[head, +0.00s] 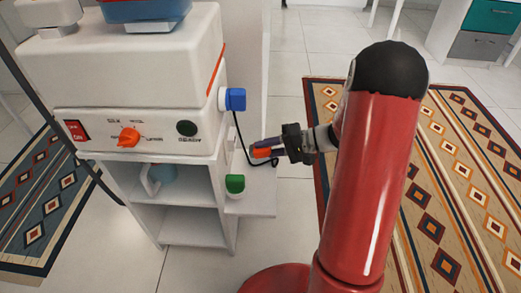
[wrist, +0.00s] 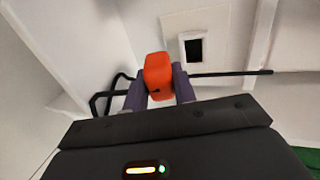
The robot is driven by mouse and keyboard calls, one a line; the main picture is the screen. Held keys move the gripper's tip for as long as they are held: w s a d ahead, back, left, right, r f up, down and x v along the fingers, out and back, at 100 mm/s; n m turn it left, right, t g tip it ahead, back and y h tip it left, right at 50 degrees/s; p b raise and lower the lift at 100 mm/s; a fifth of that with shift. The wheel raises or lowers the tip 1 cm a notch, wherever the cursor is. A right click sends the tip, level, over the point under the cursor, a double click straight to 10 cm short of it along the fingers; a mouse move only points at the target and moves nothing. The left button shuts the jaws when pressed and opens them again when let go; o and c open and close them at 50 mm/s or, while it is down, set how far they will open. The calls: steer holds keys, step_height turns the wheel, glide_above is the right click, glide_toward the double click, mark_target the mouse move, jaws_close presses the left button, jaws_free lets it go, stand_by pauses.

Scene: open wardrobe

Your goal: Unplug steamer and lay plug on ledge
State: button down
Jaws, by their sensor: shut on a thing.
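The white steamer (head: 130,130) with an orange dial stands on a white cabinet in the head view. My gripper (head: 267,149) is shut on the orange plug (head: 261,153), beside the cabinet's right side and above a low white ledge (head: 262,203). In the wrist view the orange plug (wrist: 158,75) sits between the two fingers of my gripper (wrist: 159,88). A white plate with a dark square opening (wrist: 194,48) lies just beyond the plug, and the two look apart. A black cord (head: 239,132) runs down near the plug.
A blue knob-like part (head: 235,99) sticks out of the steamer's right side. A green-topped white item (head: 235,185) stands by the ledge. A mug (head: 152,179) is in the cabinet's upper compartment. The ledge's right part looks bare.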

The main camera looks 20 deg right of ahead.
mark_target(267, 170)
steer(key=shift+f+b, duration=1.25)
steer(key=shift+f, duration=1.65)
steer(key=c, duration=1.1)
jaws_free()
steer(key=shift+o, duration=0.2)
steer(key=shift+f, duration=0.1)
steer(key=shift+c, duration=1.2)
steer(key=shift+o, duration=0.3)
steer(key=shift+o, duration=0.2)
steer(key=shift+s+d, duration=0.1)
